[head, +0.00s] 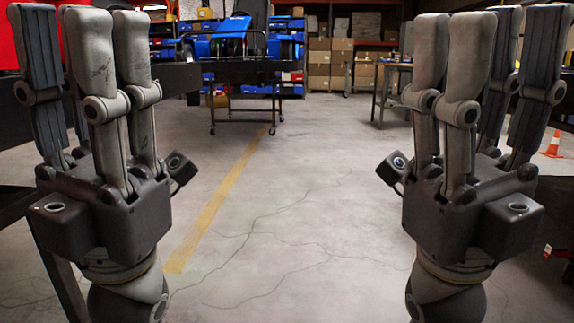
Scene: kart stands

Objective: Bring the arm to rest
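My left gripper (85,45) stands upright at the left of the head view, fingers pointing up. Its fingers are spread apart with nothing between them. My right gripper (475,45) stands upright at the right in much the same pose, fingers spread and empty. Both grippers are close to the camera, and the lower arm links are cut off by the bottom edge.
A wheeled cart (248,75) with a blue item on it stands further back. Shelves with cardboard boxes (328,65) line the back. An orange cone (551,144) is at the right. The concrete floor (300,200) between my grippers is clear. Dark surfaces border both sides.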

